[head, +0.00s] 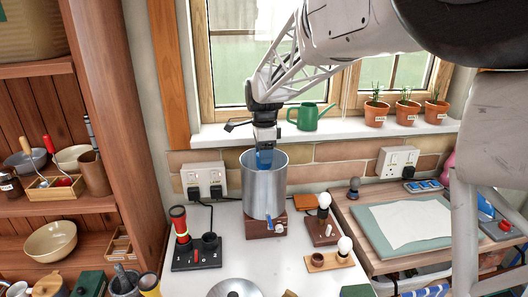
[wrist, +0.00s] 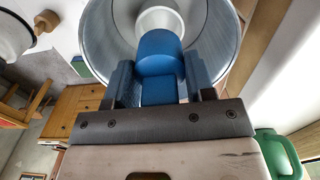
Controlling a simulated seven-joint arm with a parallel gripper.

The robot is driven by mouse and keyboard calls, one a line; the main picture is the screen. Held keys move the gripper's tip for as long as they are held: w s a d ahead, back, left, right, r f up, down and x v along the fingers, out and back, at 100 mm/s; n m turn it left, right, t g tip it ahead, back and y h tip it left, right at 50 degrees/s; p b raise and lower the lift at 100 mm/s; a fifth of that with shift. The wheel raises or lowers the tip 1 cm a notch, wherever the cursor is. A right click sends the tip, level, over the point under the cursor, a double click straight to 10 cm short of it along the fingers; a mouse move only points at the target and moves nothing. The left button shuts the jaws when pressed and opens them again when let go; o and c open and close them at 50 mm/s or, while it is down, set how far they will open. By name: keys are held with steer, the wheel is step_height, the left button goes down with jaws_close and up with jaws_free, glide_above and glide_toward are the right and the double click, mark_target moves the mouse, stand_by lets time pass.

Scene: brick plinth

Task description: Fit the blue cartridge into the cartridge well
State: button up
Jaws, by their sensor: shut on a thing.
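My gripper (head: 265,138) points down over the open top of a tall steel canister (head: 264,190), which stands on a brown base with a small blue-handled tap. The gripper is shut on the blue cartridge (head: 264,158), a round blue cylinder. In the wrist view the cartridge (wrist: 160,55) sits between the two fingers (wrist: 157,88), its far end toward the canister's inside. A white round fitting (wrist: 161,20), apparently the cartridge well, shows inside the canister beyond the cartridge, partly hidden by it. I cannot tell whether they touch, or how far the cartridge is below the rim.
A silver lid (head: 234,289) lies at the counter's front. A black block with a red torch (head: 180,225) stands left; bulb holders (head: 323,228) stand right. The window sill (head: 340,130) behind holds a green watering can (head: 308,117) and plant pots.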

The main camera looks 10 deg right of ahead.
mark_target(264, 169)
steer(key=shift+f, duration=2.9)
stand_by(1.3)
steer(key=o, duration=1)
steer(key=shift+r, duration=3.9)
